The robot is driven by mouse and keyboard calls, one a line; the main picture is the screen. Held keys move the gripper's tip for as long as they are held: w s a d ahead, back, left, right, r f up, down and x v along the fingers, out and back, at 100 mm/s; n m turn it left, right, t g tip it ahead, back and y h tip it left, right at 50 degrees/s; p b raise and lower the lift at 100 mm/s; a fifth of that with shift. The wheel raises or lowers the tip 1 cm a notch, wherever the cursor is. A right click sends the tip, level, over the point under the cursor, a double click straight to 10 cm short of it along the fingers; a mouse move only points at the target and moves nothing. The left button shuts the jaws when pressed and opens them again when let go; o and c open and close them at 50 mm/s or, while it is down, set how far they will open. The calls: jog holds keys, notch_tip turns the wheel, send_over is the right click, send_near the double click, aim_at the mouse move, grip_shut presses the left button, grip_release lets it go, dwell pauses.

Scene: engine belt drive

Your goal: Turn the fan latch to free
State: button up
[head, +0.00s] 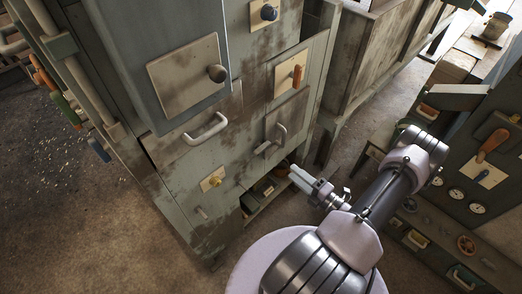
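No part is labelled as the fan latch, so I cannot tell which one it is. On the grey-green cabinet, a small orange lever (297,75) stands on a pale plate at the upper right. A blue-black knob (268,13) is on a plate at the top. A small yellow plate (211,180) with a fitting is low on the front. My gripper (294,171) is in front of the cabinet's lower right, by a low opening, apart from these parts. Its finger gap is unclear.
The cabinet has a pale bar handle (206,129) and another handle (273,139) on a smaller door. At right, a dark panel carries an orange-handled lever (493,143) and several gauges. Tools with coloured handles hang at left. Brown floor (70,225) is clear at lower left.

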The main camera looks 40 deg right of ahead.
aim_at(264, 150)
jog(key=w, duration=0.4)
jog(key=w+b, duration=0.1)
jog(key=w, duration=0.4)
jog(key=w+a+b, duration=0.1)
jog(key=w, duration=0.4)
jog(key=shift+a, duration=0.1)
grip_shut()
